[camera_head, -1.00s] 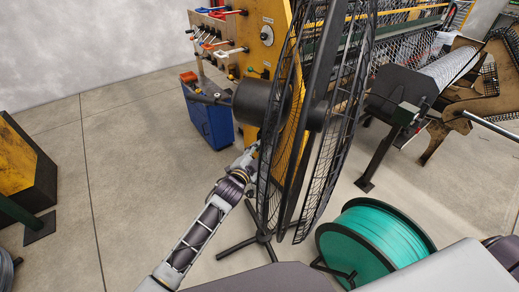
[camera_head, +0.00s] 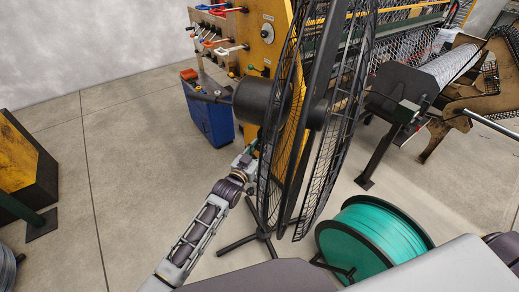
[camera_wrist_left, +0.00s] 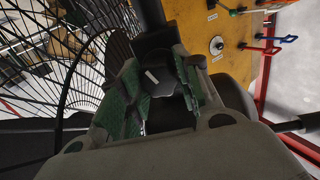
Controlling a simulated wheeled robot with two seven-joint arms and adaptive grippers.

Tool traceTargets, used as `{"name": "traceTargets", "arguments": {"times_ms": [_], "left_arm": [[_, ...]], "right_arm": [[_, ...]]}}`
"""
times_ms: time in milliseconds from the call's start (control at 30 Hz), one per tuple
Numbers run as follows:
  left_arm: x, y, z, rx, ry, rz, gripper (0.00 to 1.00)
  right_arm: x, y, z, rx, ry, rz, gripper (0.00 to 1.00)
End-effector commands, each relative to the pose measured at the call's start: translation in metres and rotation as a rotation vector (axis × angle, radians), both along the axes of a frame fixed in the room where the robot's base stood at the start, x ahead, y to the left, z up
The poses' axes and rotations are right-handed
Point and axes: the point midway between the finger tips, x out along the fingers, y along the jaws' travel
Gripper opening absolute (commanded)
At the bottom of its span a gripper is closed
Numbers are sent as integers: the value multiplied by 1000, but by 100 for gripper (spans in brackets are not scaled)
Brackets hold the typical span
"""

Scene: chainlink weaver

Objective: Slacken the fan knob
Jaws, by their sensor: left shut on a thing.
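A large black pedestal fan (camera_head: 271,103) stands in the centre of the head view, its wire cage seen nearly edge-on. My left gripper (camera_head: 253,152) is at the fan's pole below the motor housing, partly hidden by the cage. In the left wrist view, the green-padded fingers of my left gripper (camera_wrist_left: 160,95) are closed around the dark fan knob (camera_wrist_left: 156,80), beside the black pole (camera_wrist_left: 150,14). The knob is hidden in the head view. My right gripper is not in view.
A green wire spool (camera_head: 372,240) lies right of the fan base. A yellow-black block (camera_head: 22,165) is at the left.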

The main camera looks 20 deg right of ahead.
Motion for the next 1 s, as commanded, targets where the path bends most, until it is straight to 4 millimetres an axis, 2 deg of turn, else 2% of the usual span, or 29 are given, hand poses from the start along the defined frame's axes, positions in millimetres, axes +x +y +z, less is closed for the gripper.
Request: {"name": "traceTargets", "arguments": {"times_ms": [600, 633, 733, 800, 1000], "left_arm": [[0, 0, -1, -43, 36, -1, 10], [0, 0, -1, -43, 36, -1, 37], [0, 0, -1, -43, 35, -1, 50], [0, 0, -1, -43, 35, -1, 56], [0, 0, 0, -43, 34, 0, 56]], "right_arm": [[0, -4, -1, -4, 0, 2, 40], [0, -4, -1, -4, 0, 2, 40], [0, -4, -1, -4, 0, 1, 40], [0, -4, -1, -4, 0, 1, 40], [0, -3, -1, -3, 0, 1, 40]]}}
